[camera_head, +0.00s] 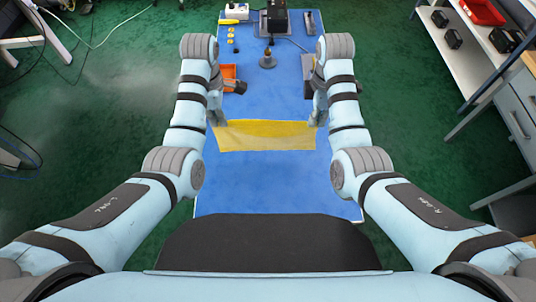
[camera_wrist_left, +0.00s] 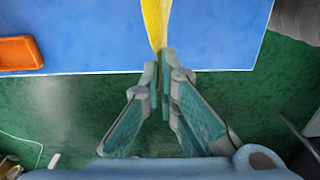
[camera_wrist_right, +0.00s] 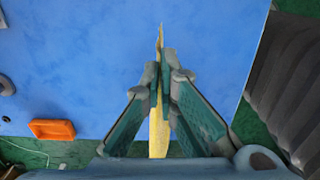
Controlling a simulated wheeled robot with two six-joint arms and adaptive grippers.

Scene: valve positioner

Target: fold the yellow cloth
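The yellow cloth (camera_head: 265,136) is stretched between my two grippers above the blue table (camera_head: 270,185), its top edge sagging slightly. My left gripper (camera_head: 216,120) is shut on its left end, and my right gripper (camera_head: 317,118) on its right end. In the left wrist view the fingertips (camera_wrist_left: 164,68) pinch the cloth (camera_wrist_left: 156,22), which runs away from them as a narrow strip. In the right wrist view the fingertips (camera_wrist_right: 164,78) close on the cloth (camera_wrist_right: 158,140), seen nearly edge-on. I cannot tell whether its lower edge touches the table.
An orange bin (camera_head: 229,72) stands on the table beyond my left gripper. A grey fitting on a round base (camera_head: 268,61), a black device (camera_head: 275,19) and small yellow parts (camera_head: 231,30) are at the back. Shelves (camera_head: 466,38) stand at right. The near tabletop is clear.

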